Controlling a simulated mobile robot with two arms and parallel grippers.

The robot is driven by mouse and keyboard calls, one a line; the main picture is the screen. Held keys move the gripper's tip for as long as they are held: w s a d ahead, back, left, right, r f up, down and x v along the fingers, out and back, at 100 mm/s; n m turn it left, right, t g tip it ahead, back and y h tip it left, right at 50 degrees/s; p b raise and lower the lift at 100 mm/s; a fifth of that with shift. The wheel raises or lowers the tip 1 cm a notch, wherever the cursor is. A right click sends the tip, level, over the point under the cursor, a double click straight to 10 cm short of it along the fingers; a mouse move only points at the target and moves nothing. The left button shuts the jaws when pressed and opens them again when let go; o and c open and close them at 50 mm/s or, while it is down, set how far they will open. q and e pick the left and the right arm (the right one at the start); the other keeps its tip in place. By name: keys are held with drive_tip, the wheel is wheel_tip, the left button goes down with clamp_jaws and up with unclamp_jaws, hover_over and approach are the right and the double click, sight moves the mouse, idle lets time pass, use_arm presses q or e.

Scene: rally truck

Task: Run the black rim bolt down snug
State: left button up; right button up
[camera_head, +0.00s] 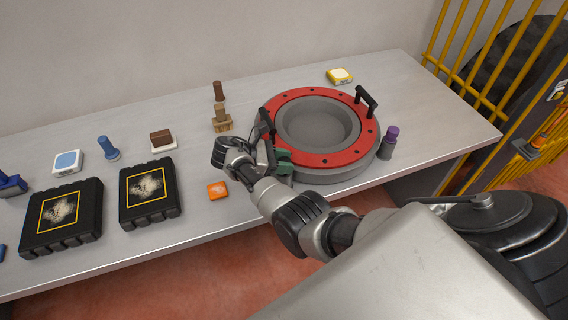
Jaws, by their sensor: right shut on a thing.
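A round grey hub (341,173) with a red rim (325,160) lies on the bench. Small dark bolts dot the red rim; I cannot tell which is the black rim bolt. My right gripper (267,157) is at the rim's left front edge, its wrist bent back to the right. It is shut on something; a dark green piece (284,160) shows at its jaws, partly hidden. Whether this touches a bolt cannot be seen. My left gripper is not in view.
Black handles stand at the rim's right (366,100) and left (267,122). A purple-topped peg (390,141) stands close right of the hub. An orange block (217,190) lies left of my forearm. Two black cases (150,212) are further left.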

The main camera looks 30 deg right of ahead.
drive_tip(key=shift+w+r+m+g+y, duration=0.15)
drive_tip(key=shift+m+g+y, duration=0.65)
drive_tip(key=shift+m+g, duration=0.45)
drive_tip(key=shift+d+m+g+y+b, duration=0.1)
drive_tip(key=shift+m+g+y+b, duration=0.2)
drive_tip(key=shift+m+g, duration=0.2)
drive_tip(key=o, duration=0.9)
